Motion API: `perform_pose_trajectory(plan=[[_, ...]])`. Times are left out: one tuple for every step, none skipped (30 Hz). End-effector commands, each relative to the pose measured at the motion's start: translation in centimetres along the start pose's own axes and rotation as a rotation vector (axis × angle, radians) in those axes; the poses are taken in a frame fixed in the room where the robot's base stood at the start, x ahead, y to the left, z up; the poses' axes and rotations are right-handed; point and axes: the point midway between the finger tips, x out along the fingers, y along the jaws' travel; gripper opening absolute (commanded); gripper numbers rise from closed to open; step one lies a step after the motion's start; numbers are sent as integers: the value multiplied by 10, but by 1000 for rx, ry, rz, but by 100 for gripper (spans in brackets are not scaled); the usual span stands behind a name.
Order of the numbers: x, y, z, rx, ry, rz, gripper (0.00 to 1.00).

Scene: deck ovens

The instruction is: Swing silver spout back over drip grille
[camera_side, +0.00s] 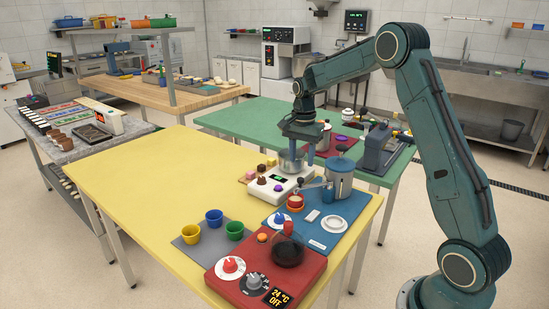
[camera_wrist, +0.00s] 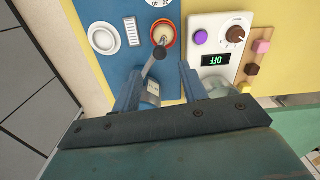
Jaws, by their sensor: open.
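The silver spout (camera_wrist: 151,68) is a short grey arm with a dark rounded end in the wrist view. It reaches up from between my fingers toward an orange-rimmed round cup (camera_wrist: 163,33). In the side view it shows at the left of a grey-blue lidded canister (camera_side: 340,178) on the blue mat. A small white slotted plate (camera_wrist: 132,31), perhaps the drip grille, lies left of the cup. My gripper (camera_wrist: 158,76) is open, one finger on each side of the spout. Contact with the spout cannot be told. In the side view my gripper (camera_side: 305,158) is left of the canister.
A white device (camera_wrist: 221,45) with a purple button and an OFF display stands right of the spout. A red hotplate unit (camera_side: 265,270) stands in front. The yellow table (camera_side: 150,200) is clear at left.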

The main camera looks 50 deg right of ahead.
Motion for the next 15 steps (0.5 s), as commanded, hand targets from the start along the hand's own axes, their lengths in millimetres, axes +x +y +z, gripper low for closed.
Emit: perform_pose_trajectory(plan=[[9, 0, 0, 0, -1, 2, 43], [13, 1, 0, 0, -2, 3, 43], [20, 0, 0, 0, -1, 2, 43], [24, 1, 0, 0, -2, 3, 43], [29, 0, 0, 0, -2, 3, 43], [34, 0, 0, 0, -1, 2, 43], [38, 0, 0, 0, -1, 2, 43], [42, 0, 0, 0, -1, 1, 43], [47, 0, 0, 0, -1, 2, 43], [50, 0, 0, 0, -1, 2, 43], [53, 0, 0, 0, -1, 1, 43], [56, 0, 0, 0, 0, 0, 43], [59, 0, 0, 0, 0, 0, 43], [61, 0, 0, 0, 0, 0, 43], [63, 0, 0, 0, 0, 0, 43]])
